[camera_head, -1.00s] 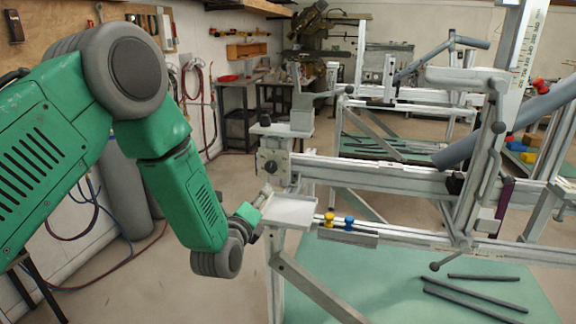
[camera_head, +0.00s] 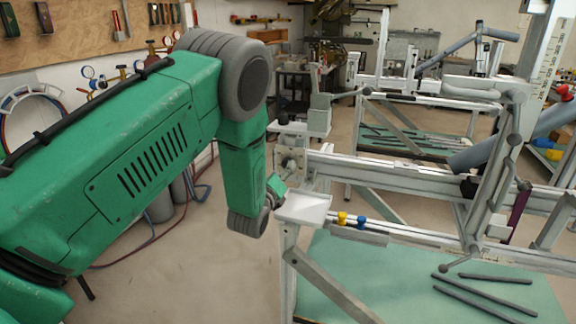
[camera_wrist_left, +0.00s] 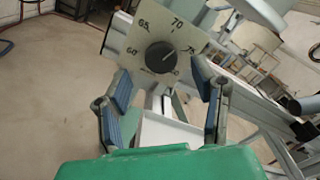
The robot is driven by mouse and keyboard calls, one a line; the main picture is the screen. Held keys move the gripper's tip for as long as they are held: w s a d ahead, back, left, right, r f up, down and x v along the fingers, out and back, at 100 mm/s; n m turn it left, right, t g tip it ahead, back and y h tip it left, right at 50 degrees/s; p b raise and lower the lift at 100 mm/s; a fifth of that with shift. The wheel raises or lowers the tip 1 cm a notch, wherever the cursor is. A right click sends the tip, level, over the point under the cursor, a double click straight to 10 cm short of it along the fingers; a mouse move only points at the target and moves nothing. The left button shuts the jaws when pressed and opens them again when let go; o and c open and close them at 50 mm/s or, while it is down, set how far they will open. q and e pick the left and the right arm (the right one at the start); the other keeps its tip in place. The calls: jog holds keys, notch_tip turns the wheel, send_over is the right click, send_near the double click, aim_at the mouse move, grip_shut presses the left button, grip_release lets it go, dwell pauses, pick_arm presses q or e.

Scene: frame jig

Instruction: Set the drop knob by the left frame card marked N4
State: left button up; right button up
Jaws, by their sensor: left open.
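The pointer points toward the 75 side. In the head view, the dial plate (camera_head: 291,162) is small, at the left end of the jig's beam. My left gripper (camera_wrist_left: 162,73) is open, with its blue-padded fingers on either side below the knob, apart from it. In the head view, my left gripper (camera_head: 276,190) is small and partly hidden by the arm. No card marked N4 is readable.
A white tray (camera_head: 303,209) sits just below the dial. A yellow knob (camera_head: 342,218) and a blue knob (camera_head: 361,222) stand on the rail right of it. Dark rods (camera_head: 480,292) lie on the green lower shelf (camera_head: 330,265). The floor left of the jig is open.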

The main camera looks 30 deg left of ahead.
pick_arm(q)
jog(key=x, duration=0.4)
jog(key=shift+a, duration=0.1)
jog(key=c, duration=1.2)
jog(key=shift+f, duration=0.1)
